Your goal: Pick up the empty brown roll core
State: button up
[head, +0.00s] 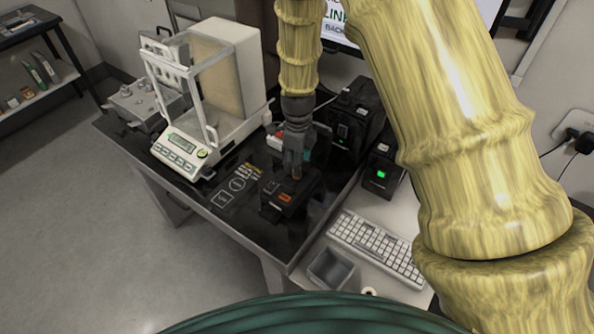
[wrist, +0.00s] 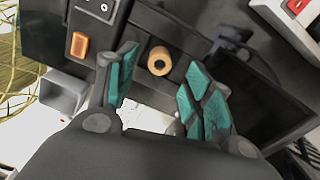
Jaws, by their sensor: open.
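The brown roll core (wrist: 158,60) is a small tan tube with a dark hole. In the wrist view it sits in the black label printer (wrist: 140,30), beside an orange button. My gripper (wrist: 161,68) is open, its teal-padded fingers apart on either side of the core in that view. I cannot tell whether they touch it. In the head view my gripper (head: 294,164) points down over the printer (head: 284,200), and a small brown bit of the core (head: 297,173) shows by the fingertips.
A balance (head: 181,143) with a glass draft shield stands to the left on the dark table. A keyboard (head: 376,247), a grey bin (head: 331,269) and a small pale ring (head: 370,291) are at the lower right. Black devices (head: 356,118) stand behind the printer.

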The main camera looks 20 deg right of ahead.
jog(key=shift+f+p, duration=0.45)
jog(key=shift+f, duration=1.05)
jog(key=shift+c, duration=0.2)
jog(key=c, duration=0.8)
